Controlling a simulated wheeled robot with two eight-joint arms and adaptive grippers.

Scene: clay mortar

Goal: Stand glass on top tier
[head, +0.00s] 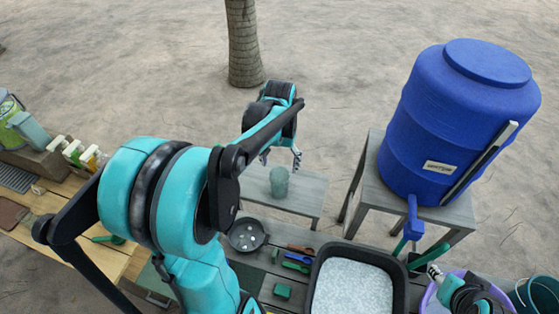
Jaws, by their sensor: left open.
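A translucent greenish glass (279,183) stands upright on a raised grey wooden tier (307,193) behind the lower work surface. My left gripper (281,158) is open, with its two fingertips apart just above and behind the glass in the picture. Nothing shows between the fingers, and they look clear of the glass. My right gripper (434,271) is at the lower right by a purple basin; only part of it shows, and its jaw opening is unclear.
A blue water barrel (455,125) with a tap stands on a grey stand to the right. A black tray of white granules (350,290), a dark pan (247,235) and small tools lie on the lower surface. Bottles (78,152) stand left. The tier beside the glass is clear.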

